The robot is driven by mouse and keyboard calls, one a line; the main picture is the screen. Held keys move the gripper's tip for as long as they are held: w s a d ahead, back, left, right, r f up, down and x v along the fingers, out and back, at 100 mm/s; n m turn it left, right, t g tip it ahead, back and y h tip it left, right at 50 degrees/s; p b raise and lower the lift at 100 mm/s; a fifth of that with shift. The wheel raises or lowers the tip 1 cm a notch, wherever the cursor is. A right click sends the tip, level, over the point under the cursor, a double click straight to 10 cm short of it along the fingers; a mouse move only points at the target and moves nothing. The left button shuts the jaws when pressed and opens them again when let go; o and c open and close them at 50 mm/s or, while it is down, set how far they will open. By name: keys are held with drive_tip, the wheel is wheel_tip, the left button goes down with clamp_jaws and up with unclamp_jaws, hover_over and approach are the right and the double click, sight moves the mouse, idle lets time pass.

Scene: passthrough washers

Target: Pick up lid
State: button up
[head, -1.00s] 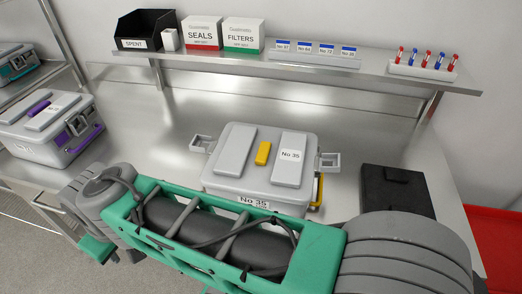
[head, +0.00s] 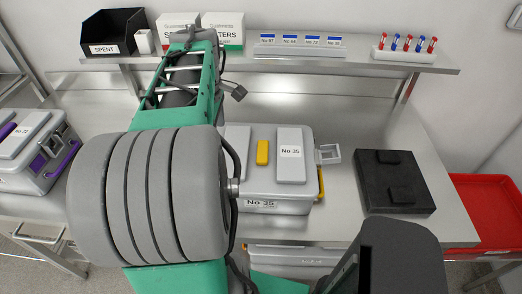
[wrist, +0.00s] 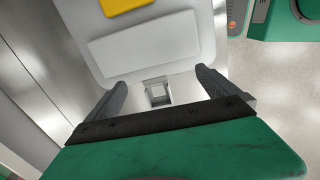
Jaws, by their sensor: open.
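The grey lid (head: 262,184) sits on the grey case labelled No 35 (head: 290,206) on the steel bench. It has pale raised panels and a yellow block (head: 262,153) in the middle. My arm hides its left part in the head view. In the wrist view, the lid (wrist: 205,40) fills the top, with the yellow block (wrist: 118,5) at the edge. My gripper (wrist: 161,80) is open and empty, its fingers apart near one lid edge. A metal side latch (wrist: 157,92) shows between the fingers. The gripper's height above the lid cannot be told.
A black block (head: 395,184) lies to the right of the case. A purple-trimmed case (head: 38,150) stands at the left. A shelf (head: 300,62) behind carries boxes, a black SPENT bin (head: 112,32) and a rack of tubes (head: 404,54). A red tray (head: 490,210) is far right.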

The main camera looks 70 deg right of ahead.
approach(263, 149)
drive_tip(key=shift+w+a+f+y, duration=0.15)
drive_tip(key=shift+w+f+y, duration=0.15)
drive_tip(key=shift+w+f, duration=0.15)
drive_tip(key=shift+n, duration=0.3)
drive_tip(key=f, duration=0.2)
drive_tip(key=f+p, duration=0.1)
drive_tip(key=f, duration=0.2)
drive_tip(key=f+p, duration=0.1)
drive_tip(key=f, duration=0.1)
drive_tip(key=shift+s+d+f, duration=0.2)
drive_tip(key=shift+s+f, duration=0.15)
drive_tip(key=shift+c, duration=0.6)
drive_tip(key=shift+d+r, duration=0.1)
drive_tip(key=shift+r, duration=0.05)
drive_tip(key=c, duration=1.9)
